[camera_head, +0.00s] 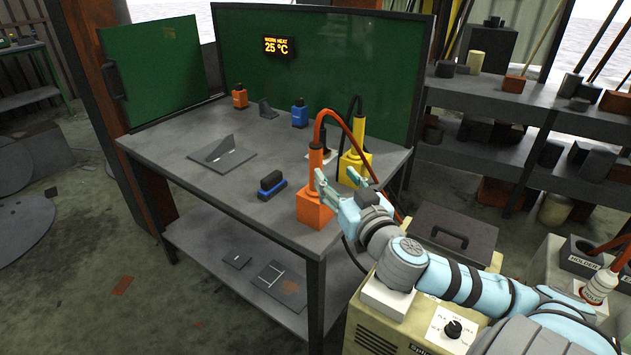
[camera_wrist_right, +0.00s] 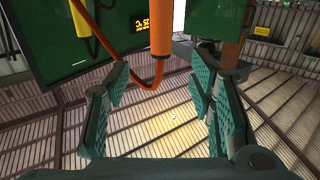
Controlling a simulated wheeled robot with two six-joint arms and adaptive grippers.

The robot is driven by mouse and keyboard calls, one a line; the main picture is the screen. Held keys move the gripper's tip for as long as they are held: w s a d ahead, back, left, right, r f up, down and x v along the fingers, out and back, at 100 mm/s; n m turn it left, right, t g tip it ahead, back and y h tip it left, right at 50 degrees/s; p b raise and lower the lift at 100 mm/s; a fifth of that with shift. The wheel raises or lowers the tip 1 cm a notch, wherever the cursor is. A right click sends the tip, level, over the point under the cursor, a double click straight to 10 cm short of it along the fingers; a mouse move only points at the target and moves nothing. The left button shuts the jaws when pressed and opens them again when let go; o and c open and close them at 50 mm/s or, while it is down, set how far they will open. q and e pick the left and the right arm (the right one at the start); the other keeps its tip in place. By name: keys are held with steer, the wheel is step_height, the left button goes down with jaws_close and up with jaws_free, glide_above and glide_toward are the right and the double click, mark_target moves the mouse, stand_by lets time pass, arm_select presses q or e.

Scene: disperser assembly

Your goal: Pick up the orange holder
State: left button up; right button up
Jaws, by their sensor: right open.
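The orange holder (camera_head: 316,161) is an upright orange cylinder with a red cable looping from its top. It stands in an orange block (camera_head: 314,209) at the front right corner of the grey table. My right gripper (camera_head: 339,180) is open, close to the right of the holder and at about the height of its lower part. In the right wrist view the holder (camera_wrist_right: 160,28) shows at the top, ahead of the open fingers (camera_wrist_right: 160,86) and roughly between them. The fingers hold nothing. My left gripper is not in view.
A yellow holder in a yellow block (camera_head: 355,168) stands just behind, its cable near my gripper. A black and blue tool (camera_head: 271,186), a grey angled plate (camera_head: 222,157) and small orange and blue bottles (camera_head: 300,114) sit on the table (camera_head: 190,170). A green screen (camera_head: 335,75) closes the back.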

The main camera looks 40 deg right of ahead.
mark_target(318, 157)
steer(key=b+x, duration=0.1)
steer(key=x, duration=1.1)
steer(key=shift+a+f, duration=0.1)
steer(key=shift+f, duration=0.1)
jaws_close()
